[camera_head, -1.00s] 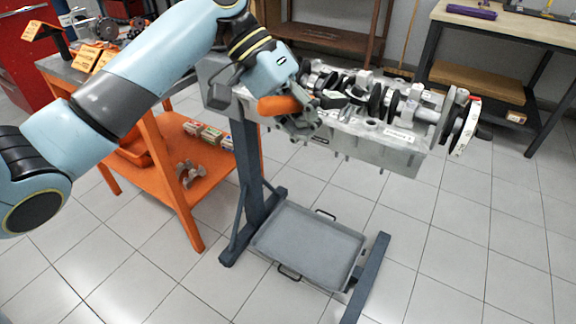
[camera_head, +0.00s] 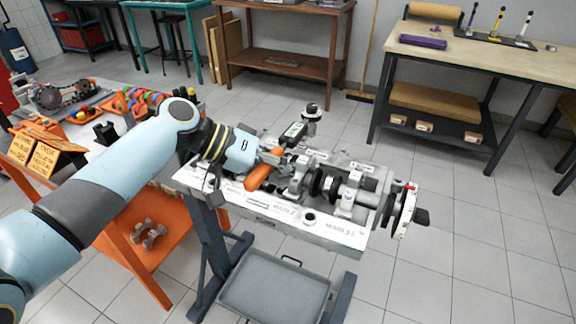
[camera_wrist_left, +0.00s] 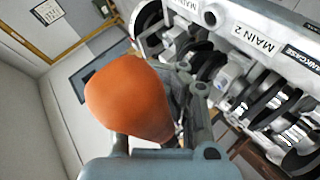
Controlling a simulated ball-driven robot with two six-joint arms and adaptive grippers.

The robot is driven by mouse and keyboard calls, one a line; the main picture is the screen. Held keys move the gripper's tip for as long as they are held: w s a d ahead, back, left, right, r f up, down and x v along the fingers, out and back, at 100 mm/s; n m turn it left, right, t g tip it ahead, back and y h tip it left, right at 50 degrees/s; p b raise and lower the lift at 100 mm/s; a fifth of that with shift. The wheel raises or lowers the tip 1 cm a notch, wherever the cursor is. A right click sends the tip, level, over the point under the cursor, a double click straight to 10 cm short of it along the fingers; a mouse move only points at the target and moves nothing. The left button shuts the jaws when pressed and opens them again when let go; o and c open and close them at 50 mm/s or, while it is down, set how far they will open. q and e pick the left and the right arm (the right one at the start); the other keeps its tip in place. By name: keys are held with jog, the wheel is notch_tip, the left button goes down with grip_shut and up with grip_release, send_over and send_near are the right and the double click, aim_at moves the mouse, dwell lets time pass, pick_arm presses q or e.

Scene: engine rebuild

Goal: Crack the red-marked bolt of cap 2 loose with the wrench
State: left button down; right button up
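The engine block (camera_head: 270,208) is on a stand, with the crankshaft (camera_head: 330,186) along its top. A MAIN 2 label (camera_head: 285,212) is on its near face and also shows in the left wrist view (camera_wrist_left: 253,38). My left gripper (camera_head: 276,162) is shut on the wrench, over the block's left part. The wrench's orange handle (camera_head: 259,178) sticks out toward the camera and fills the middle of the wrist view (camera_wrist_left: 130,98). A dark body with a green display (camera_head: 293,132) lies in line beyond the gripper. I cannot make out the red-marked bolt. My right gripper is out of view.
An orange cart (camera_head: 142,262) with parts stands at the left, close to my left arm. A grey drip tray (camera_head: 272,288) lies under the block. A workbench (camera_head: 480,55) stands at the back right. The floor to the right is clear.

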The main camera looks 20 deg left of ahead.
pick_arm(q)
notch_tip(320, 180, down, 4)
jog(key=b, duration=0.3)
jog(key=shift+f, duration=0.1)
jog(key=shift+f+b, duration=0.1)
jog(key=shift+b, duration=0.25)
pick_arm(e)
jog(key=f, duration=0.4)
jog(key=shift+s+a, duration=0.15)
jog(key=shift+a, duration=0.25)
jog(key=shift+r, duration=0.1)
pick_arm(q)
jog(key=shift+d+p, duration=0.15)
jog(key=shift+p, duration=0.15)
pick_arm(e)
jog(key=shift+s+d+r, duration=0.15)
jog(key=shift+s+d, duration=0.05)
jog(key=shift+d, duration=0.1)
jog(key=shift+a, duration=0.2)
pick_arm(q)
jog(key=shift+f+b, duration=0.6)
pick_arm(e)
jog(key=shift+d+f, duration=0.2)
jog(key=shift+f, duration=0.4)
